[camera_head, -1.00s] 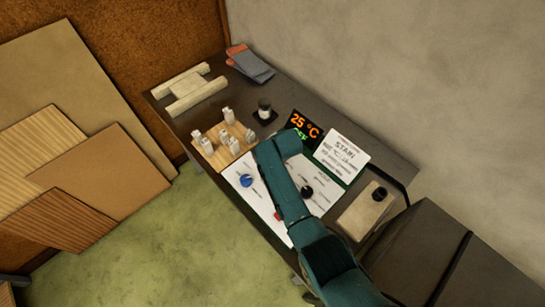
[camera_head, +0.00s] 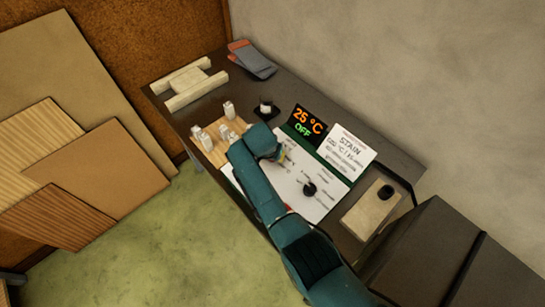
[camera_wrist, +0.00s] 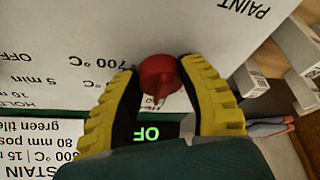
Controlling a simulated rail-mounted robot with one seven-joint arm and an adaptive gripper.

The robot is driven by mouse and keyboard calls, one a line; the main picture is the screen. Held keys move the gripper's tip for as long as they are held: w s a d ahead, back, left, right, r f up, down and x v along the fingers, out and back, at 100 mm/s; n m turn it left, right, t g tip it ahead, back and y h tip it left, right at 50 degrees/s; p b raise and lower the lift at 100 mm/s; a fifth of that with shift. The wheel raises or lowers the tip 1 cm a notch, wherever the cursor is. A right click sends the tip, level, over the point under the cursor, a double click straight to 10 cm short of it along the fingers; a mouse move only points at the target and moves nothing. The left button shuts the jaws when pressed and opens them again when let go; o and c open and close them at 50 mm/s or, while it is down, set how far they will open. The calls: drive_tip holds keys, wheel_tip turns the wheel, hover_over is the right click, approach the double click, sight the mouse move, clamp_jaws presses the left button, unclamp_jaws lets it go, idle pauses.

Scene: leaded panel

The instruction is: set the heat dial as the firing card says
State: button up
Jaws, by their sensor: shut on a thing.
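My gripper (camera_wrist: 160,78) has its yellow fingers on both sides of the red dial (camera_wrist: 157,72), shut on it. The dial's pointed end faces down in the wrist view, and "700 °C" is printed beside it on the white panel (camera_wrist: 60,35). In the head view my arm hides the dial and fingertips. The firing card (camera_head: 345,150) leans at the panel's back and reads STAIN; its temperature line looks like 600 °C with 15 min, but the print is small. It shows upside down in the wrist view (camera_wrist: 40,155). The display (camera_head: 308,123) reads 25 °C, OFF.
A black knob (camera_head: 309,189) stands on the panel to the right of my arm. Small pale bottles stand on a wooden board (camera_head: 213,154) at left. A dark jar (camera_head: 265,107) stands behind. A pale block (camera_head: 365,215) with a black knob lies at right.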

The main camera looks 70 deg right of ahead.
drive_tip(key=shift+a+f+m, duration=0.1)
drive_tip(key=shift+f+m, duration=0.1)
drive_tip(key=shift+m, duration=0.1)
drive_tip(key=o, duration=1.2)
drive_tip(key=shift+r, duration=0.1)
drive_tip(key=shift+r, duration=0.25)
drive_tip(key=v, duration=1.1)
drive_tip(key=shift+w+a+r, duration=0.1)
drive_tip(key=shift+w+r, duration=0.05)
drive_tip(key=shift+r, duration=0.1)
